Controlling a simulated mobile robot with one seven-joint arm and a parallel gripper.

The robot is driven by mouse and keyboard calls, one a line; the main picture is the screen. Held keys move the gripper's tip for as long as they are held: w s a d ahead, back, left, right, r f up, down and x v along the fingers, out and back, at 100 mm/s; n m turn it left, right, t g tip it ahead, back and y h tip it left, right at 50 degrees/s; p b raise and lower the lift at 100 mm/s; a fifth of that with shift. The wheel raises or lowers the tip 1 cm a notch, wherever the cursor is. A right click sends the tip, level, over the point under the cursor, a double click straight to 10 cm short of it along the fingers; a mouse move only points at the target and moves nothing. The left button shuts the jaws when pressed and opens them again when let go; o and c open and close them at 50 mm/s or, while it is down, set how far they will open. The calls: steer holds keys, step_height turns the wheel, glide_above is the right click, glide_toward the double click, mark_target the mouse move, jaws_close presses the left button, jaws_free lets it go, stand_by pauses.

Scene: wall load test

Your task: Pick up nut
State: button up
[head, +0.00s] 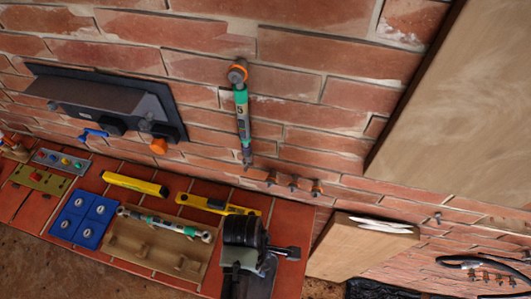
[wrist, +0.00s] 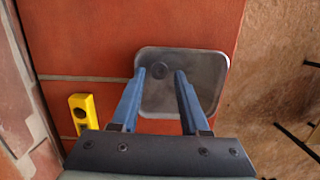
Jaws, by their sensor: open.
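The nut (wrist: 159,70) looks like a small dark round piece lying on a square grey metal tray (wrist: 208,88) in the wrist view. My gripper (wrist: 160,73) is open, with its two blue fingers pointing toward the tray. In the picture the nut appears between the two fingertips. I cannot tell how far the tips are above the tray. Nothing is held. In the head view I cannot make out the nut.
A yellow level (wrist: 82,112) lies left of the tray in the wrist view. In the head view, a wooden rack (head: 150,248), blue boxes (head: 83,220) and another yellow level (head: 135,185) share the red tiled ledge. The brick wall stands behind.

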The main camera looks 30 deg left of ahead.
steer(key=shift+f, duration=0.55)
jaws_close()
steer(key=shift+r, duration=0.15)
